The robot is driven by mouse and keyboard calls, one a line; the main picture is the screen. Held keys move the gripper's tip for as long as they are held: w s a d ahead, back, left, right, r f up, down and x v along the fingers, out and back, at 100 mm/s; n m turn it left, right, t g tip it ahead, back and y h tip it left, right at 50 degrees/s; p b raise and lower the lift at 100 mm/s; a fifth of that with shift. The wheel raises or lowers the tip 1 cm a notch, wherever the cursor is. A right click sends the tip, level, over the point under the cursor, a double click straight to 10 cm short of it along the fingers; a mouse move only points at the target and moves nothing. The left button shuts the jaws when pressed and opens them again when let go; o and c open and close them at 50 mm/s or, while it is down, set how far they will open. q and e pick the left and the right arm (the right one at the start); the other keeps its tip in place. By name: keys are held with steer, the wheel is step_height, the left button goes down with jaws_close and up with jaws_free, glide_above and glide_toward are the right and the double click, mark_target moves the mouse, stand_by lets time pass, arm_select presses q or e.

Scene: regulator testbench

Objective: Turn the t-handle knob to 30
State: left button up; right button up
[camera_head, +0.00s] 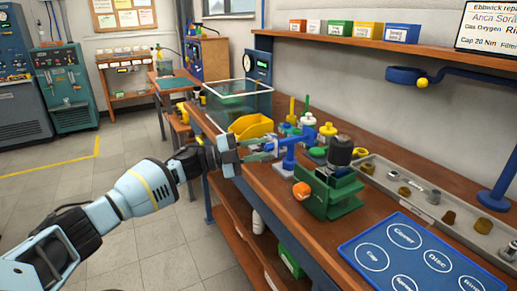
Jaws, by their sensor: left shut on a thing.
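A blue part that looks like the t-handle knob (289,150) stands out to the left of the green fixture on the bench. My left gripper (268,150) reaches it from the left, and its jaws are shut on the knob. The jaw tips and part of the knob overlap, so the exact hold is hard to see. The green fixture (327,199) holds a unit with a dark rounded top (341,151) and has an orange knob (301,191) at its front. No scale or reading on the knob is legible. My right gripper is not in view.
A blue mat (408,287) with labelled circles lies in front on the wooden bench. A grey tray (420,205) of small parts runs along the wall. Behind the knob are a yellow bin (251,126), several bottles and a clear box (238,99). Floor at left is open.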

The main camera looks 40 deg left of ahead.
arm_select(q)
steer(key=m, duration=0.1)
steer(key=m+g, duration=0.1)
steer(key=m+p, duration=0.1)
steer(key=m, duration=0.1)
steer(key=shift+r+y, duration=0.3)
steer(key=shift+r+m+g+y+p, duration=0.1)
steer(key=shift+m+g+y+p, duration=0.2)
steer(key=shift+m+g+p, duration=0.35)
steer(key=m+y+p, duration=0.1)
steer(key=m, duration=0.3)
steer(key=shift+r+p, duration=0.2)
steer(key=shift+p, duration=0.15)
steer(key=shift+m+g+y+p, duration=0.25)
steer(key=shift+m+y+p, duration=0.35)
steer(key=shift+m, duration=0.25)
steer(key=shift+d+m+y, duration=0.1)
steer(key=shift+m+y, duration=0.3)
steer(key=shift+p, duration=0.35)
steer(key=o, duration=1)
